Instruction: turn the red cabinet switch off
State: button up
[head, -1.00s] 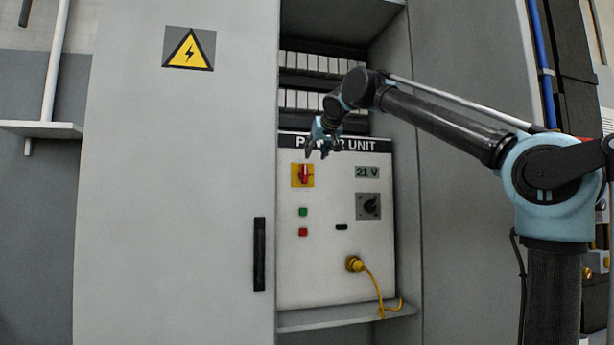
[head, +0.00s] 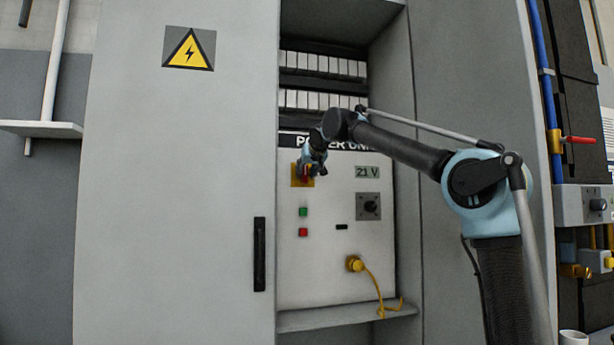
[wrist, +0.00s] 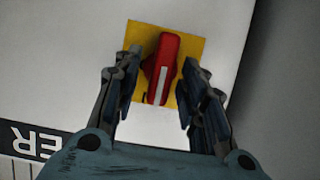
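The red cabinet switch (wrist: 163,66) sits on a yellow square plate (wrist: 192,45) on the white power unit panel. In the wrist view its handle, marked with a white line, lies between the two fingers of my gripper (wrist: 157,88). The fingers are open, with gaps visible on both sides of the handle. In the head view my gripper (head: 312,172) is at the switch and covers most of it; the yellow plate (head: 296,182) shows at its edge.
Below the switch are a green button (head: 303,212) and a red button (head: 303,232). A yellow plug (head: 355,264) with cable is lower. The cabinet door (head: 180,200) stands left.

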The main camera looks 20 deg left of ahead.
jog(key=shift+w, duration=0.1)
jog(key=shift+c, duration=0.3)
grip_shut()
jog(key=n, duration=0.1)
jog(key=n+t+h, duration=0.1)
jog(key=shift+s+a+n+h, duration=0.2)
jog(key=shift+a+n+h, duration=0.1)
jog(key=shift+s+a+f+n+t+h, duration=0.1)
jog(key=shift+f+n+t+h, duration=0.25)
jog(key=shift+n+t, duration=1)
jog(key=shift+s+a+f+n+t+h, duration=0.1)
jog(key=shift+n+t+h, duration=0.45)
jog(key=shift+n, duration=1.65)
jog(key=shift+a+f+n+t+h, duration=0.2)
jog(key=shift+n+t+h, duration=0.45)
jog(key=shift+n, duration=1.1)
jog(key=shift+d+f, duration=0.1)
jog(key=shift+d, duration=0.05)
